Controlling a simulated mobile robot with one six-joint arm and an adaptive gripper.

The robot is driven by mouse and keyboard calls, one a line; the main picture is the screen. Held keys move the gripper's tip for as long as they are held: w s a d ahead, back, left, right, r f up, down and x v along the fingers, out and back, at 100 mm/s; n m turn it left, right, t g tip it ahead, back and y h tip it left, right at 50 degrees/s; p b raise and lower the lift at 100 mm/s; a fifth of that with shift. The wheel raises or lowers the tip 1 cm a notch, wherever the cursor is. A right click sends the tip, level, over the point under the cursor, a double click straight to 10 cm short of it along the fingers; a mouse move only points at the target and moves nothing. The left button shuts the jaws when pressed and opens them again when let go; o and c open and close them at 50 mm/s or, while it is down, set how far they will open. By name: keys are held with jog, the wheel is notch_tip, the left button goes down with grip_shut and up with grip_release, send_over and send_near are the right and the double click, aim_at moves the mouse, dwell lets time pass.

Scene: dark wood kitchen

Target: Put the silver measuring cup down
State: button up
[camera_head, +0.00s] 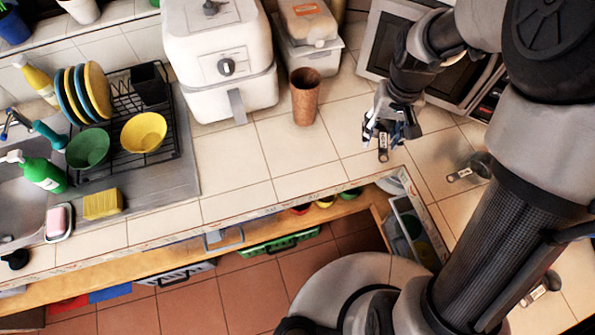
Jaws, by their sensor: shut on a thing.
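My gripper (388,136) is over the tiled counter, below the microwave front in the picture. It is shut on a small silver measuring cup (383,155); a short handle with a pale end sticks out below the fingers. The fingers hide most of this cup. I cannot tell whether it touches the tiles. A similar metal measuring cup (471,168) lies on the counter to the right, partly behind my arm. Another similar handle (541,289) shows at the lower right.
A brown cup (305,97) stands left of my gripper, beside a white air fryer (221,60). A microwave (412,50) stands behind. An open drawer (412,232) is below the counter edge. Bare tiles (345,130) lie between the brown cup and my gripper.

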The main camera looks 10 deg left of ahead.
jog(key=s+a+r+n, duration=0.2)
jog(key=s+a+r, duration=0.15)
jog(key=a, duration=0.45)
jog(key=s+a+r+n, duration=0.3)
jog(key=a+r, duration=0.1)
jog(key=a, duration=0.5)
notch_tip(320, 180, down, 14)
jog(key=b, duration=0.5)
jog(key=shift+f, duration=0.25)
jog(key=shift+f+b, duration=0.75)
jog(key=shift+f, duration=1.7)
jog(key=shift+f, duration=0.15)
jog(key=o, duration=1.2)
notch_tip(320, 180, up, 12)
jog(key=p, duration=0.4)
jog(key=shift+s+r, duration=0.15)
jog(key=shift+r, duration=0.05)
